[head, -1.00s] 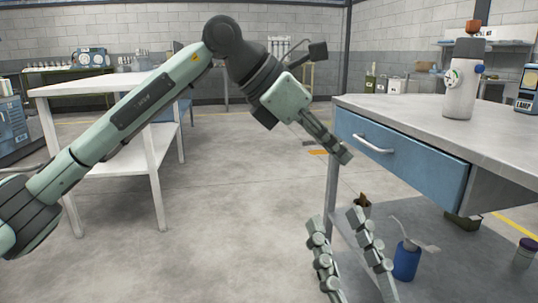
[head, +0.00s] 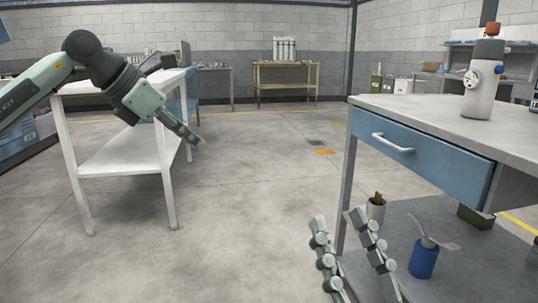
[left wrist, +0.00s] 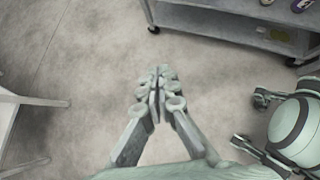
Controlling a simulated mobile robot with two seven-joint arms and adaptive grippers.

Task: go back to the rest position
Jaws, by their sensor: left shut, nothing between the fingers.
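My left gripper (head: 199,141) is at the left in the head view, over open floor beside the white table. In the left wrist view its fingers (left wrist: 157,76) are together with nothing between them. My right gripper (head: 338,222) is low in the middle of the head view, in front of the workbench. Its two fingers stand well apart with only floor between them. Part of it also shows at the right edge of the left wrist view.
A workbench (head: 455,133) with a blue drawer (head: 420,155) stands at the right, a grey bottle (head: 483,90) on top. Its lower shelf holds a blue can (head: 423,260). A white table (head: 125,152) stands at the left. The floor (head: 240,220) between them is clear.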

